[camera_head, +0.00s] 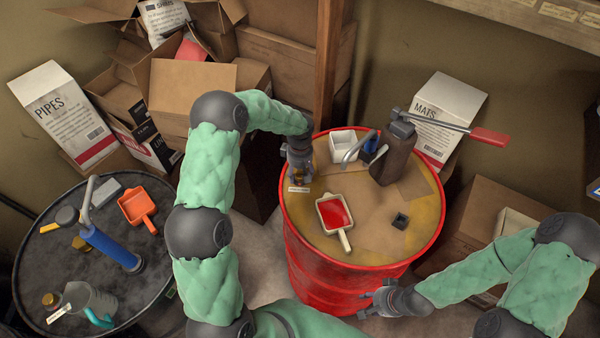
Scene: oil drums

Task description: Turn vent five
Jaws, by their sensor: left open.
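A small brass vent cap (299,179) sits near the left rim of the red drum's top (330,262), with a white label (298,190) in front of it; its text is too small to read. My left gripper (299,172) points down at this cap with its fingers open around or just above it; contact cannot be told. Its body partly hides the cap. Another brass cap (50,299) with a white label is on the black drum (40,262) at left. My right gripper (368,297) is beside the red drum's lower right front, empty, with its fingers apart.
Boxes crowd behind.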

